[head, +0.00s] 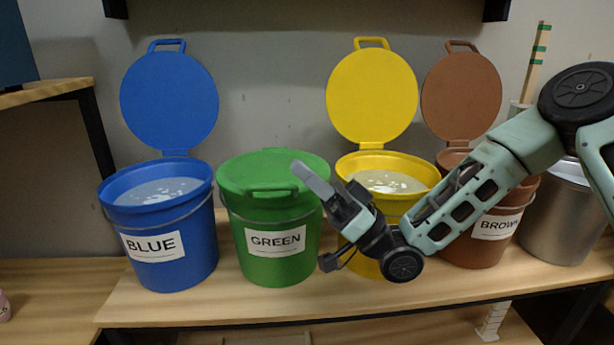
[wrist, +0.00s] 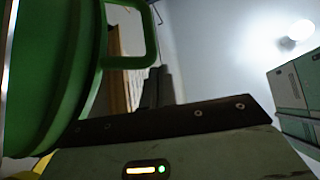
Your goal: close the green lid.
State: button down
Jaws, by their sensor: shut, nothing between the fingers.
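The green bucket (head: 270,245) stands on the wooden bench with a label reading GREEN. Its green lid (head: 262,170) lies flat over the bucket's top, and no opening shows. The lid's handle (head: 275,192) sticks out at the front; a green handle loop also shows in the wrist view (wrist: 150,45). My gripper (head: 298,170) is shut and empty. In the head view its fingers overlap the lid's right front edge, close to the handle. I cannot tell whether they touch the lid.
The blue bucket (head: 172,250), yellow bucket (head: 362,250) and brown bucket (head: 470,252) have raised lids. Blue and yellow show liquid inside. A metal pot (head: 562,222) stands at right. The bench front (head: 230,307) is clear. A shelf edge is at upper left.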

jog(key=shift+s+f+n+g+b, duration=0.2)
jog(key=shift+f+n+g+b, duration=0.65)
jog(key=shift+f+n, duration=0.25)
jog(key=shift+f, duration=0.1)
jog(key=w+p+v, duration=0.1)
jog(key=p+v, duration=0.1)
jog(key=v, duration=0.5)
jog(key=s+a+f+m+t+h+p, duration=0.2)
jog(key=a+f+h, duration=0.6)
jog(key=h, duration=0.8)
jog(key=s+d+r+m+g+h+p, duration=0.1)
jog(key=s+d+r+m+g+h, duration=0.15)
jog(key=s+d+h, duration=0.55)
jog(key=s+d+r+m+g+h+p, duration=0.1)
jog(key=s+d+r+m+g, duration=0.3)
jog(key=s, duration=0.8)
notch_tip(320, 180, up, 37)
jog(key=n+t+p, duration=0.1)
jog(key=p, duration=3.7)
jog(key=shift+d+t, duration=0.3)
jog(key=shift+d, duration=0.1)
